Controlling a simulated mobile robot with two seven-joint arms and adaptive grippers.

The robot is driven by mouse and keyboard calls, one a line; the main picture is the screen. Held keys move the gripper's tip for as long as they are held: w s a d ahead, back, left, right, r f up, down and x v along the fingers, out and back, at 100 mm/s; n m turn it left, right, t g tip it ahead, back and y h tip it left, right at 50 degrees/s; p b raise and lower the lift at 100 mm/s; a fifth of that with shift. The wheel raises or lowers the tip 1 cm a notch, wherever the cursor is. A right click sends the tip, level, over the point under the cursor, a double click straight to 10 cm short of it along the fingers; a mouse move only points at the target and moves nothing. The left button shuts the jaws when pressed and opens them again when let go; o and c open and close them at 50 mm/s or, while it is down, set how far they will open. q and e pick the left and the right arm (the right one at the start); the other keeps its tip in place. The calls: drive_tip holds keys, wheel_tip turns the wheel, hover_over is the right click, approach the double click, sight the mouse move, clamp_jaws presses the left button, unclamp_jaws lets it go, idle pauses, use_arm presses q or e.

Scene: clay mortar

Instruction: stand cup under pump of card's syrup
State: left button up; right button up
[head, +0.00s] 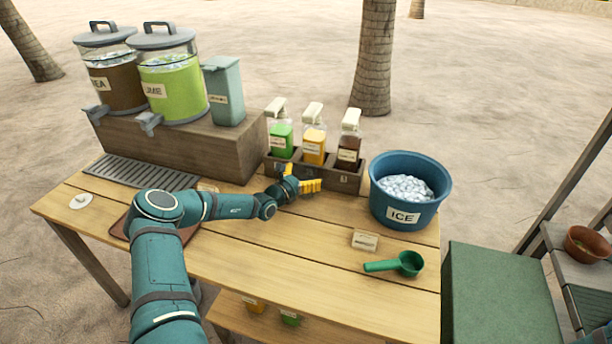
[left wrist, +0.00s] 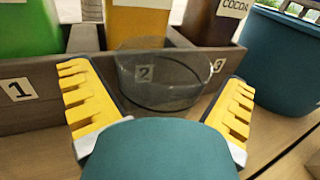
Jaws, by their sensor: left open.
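A clear, see-through cup (left wrist: 160,82) stands in front of the rack slot labelled 2 in the left wrist view. My left gripper (left wrist: 156,88) is open, with one yellow finger on each side of the cup. In the head view this gripper (head: 299,179) is at the front of the bottle rack, and I cannot make out the cup there. Three pump bottles stand in the rack: green (head: 282,141), yellow (head: 313,146) and brown (head: 348,152), the brown one reading COCOA in the wrist view. My right gripper is out of view.
A blue ice bucket (head: 405,213) stands right of the rack (head: 344,179). A green scoop (head: 408,263) lies at the front right. Two drink dispensers and a grey-green box (head: 224,92) stand on a wooden riser (head: 180,148) at the left, behind a drip grate (head: 142,172).

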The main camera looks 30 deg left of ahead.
use_arm(q)
drive_tip(key=s+p, duration=0.1)
drive_tip(key=s, duration=0.3)
drive_tip(key=s+a, duration=0.1)
drive_tip(key=s, duration=0.3)
drive_tip(key=s+a+p, duration=0.1)
drive_tip(key=s, duration=0.3)
drive_tip(key=shift+p, duration=0.35)
drive_tip(key=shift+r, duration=0.15)
